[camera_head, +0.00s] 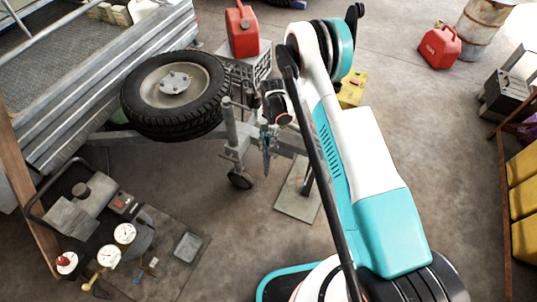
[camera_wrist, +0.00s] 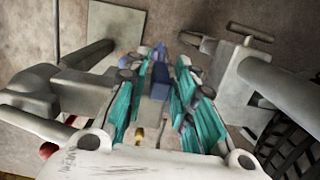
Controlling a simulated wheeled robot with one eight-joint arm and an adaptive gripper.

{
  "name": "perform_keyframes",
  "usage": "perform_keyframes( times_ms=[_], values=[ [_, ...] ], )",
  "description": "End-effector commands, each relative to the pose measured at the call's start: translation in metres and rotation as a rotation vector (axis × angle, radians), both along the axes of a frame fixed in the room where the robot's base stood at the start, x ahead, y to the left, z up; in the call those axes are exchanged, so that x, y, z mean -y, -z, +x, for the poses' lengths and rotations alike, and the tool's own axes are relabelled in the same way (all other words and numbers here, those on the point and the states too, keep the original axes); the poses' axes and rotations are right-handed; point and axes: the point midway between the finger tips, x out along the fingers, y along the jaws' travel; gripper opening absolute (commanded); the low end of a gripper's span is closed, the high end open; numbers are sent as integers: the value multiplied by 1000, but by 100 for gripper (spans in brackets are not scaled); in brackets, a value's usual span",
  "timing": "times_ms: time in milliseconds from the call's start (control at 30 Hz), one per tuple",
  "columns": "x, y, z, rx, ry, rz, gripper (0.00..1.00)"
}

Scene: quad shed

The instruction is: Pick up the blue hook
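My gripper (camera_head: 267,158) hangs over the trailer's drawbar, left of my white and teal arm. In the wrist view my gripper (camera_wrist: 162,62) shows two teal linkage fingers drawn in toward each other. A dark blue piece, likely the blue hook (camera_wrist: 160,78), lies in the narrow space between the fingers. In the head view the hook cannot be told apart from the small bluish fingers.
A spare tyre (camera_head: 175,88) lies left of the gripper, with the metal trailer (camera_head: 100,75) behind it. A jockey wheel post (camera_head: 232,140) stands close by. A red fuel can (camera_head: 242,30) stands behind. Gauges and tools fill the lower left. Bare floor (camera_head: 235,255) lies in front.

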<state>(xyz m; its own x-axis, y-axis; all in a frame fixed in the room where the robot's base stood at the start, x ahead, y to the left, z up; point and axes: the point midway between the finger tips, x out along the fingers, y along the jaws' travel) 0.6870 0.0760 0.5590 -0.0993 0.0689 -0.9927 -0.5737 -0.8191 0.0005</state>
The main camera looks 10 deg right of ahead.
Motion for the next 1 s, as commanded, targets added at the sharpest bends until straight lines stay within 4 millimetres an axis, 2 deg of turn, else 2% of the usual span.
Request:
perform_keyframes(
  times_ms=[233,267,333,367,767,1000],
  values=[
    [0,3,0,0,0,0,24],
    [0,3,0,0,0,0,20],
    [0,3,0,0,0,0,4],
    [0,3,0,0,0,0,0],
    [0,1,0,0,0,0,0],
    [0,-18,0,0,0,0,0]
  ],
)
